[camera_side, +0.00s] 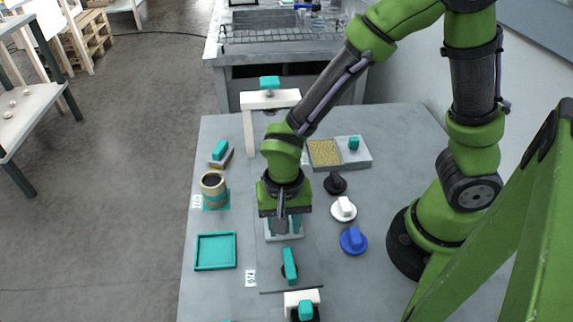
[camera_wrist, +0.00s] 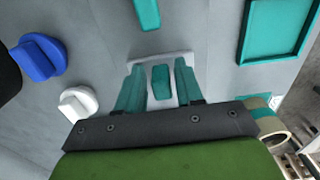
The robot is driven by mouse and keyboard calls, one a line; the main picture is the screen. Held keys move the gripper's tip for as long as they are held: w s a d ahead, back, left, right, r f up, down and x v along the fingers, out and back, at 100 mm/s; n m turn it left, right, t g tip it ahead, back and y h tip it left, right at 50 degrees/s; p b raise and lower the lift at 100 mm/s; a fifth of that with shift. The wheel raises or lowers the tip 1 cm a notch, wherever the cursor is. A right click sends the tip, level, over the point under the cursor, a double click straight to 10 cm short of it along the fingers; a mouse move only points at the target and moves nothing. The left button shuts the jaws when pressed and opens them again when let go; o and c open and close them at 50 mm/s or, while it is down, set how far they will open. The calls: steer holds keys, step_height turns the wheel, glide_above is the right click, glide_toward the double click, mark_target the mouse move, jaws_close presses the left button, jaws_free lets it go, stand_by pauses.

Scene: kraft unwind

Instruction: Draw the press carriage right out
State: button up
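A pale plate (camera_side: 271,236) with an upright teal grip block lies on the grey table below my gripper; it looks like the press carriage. In the wrist view the plate (camera_wrist: 160,58) and its teal block (camera_wrist: 161,82) sit between my two teal fingers. My gripper (camera_side: 284,228) points down over the plate; in the wrist view my gripper (camera_wrist: 159,68) is open, with a gap on each side of the block. A white arch (camera_side: 270,99) with a teal block on top stands behind; it may be the press frame. My arm hides part of the space between.
A teal lever (camera_side: 289,264) stands in front of the plate, and a white block with teal top (camera_side: 302,300) at the front edge. Right are black, white (camera_side: 343,210) and blue (camera_side: 353,241) knobs. Left are a teal tray (camera_side: 215,252) and a cardboard roll (camera_side: 213,186).

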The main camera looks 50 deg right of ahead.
steer(key=shift+o, duration=0.6)
steer(key=shift+w+d, duration=0.1)
steer(key=shift+r, duration=0.2)
step_height(320, 180, up, 16)
steer(key=shift+r, duration=0.25)
steer(key=s+d+r+n+t+y, duration=0.1)
steer(key=d+r+n+t, duration=0.1)
steer(key=d, duration=0.4)
steer(key=d+r+n+t+y, duration=0.1)
steer(key=d+r+n+t, duration=0.2)
steer(key=d+t, duration=0.2)
steer(key=shift+s+d, duration=0.4)
steer(key=shift+d, duration=0.3)
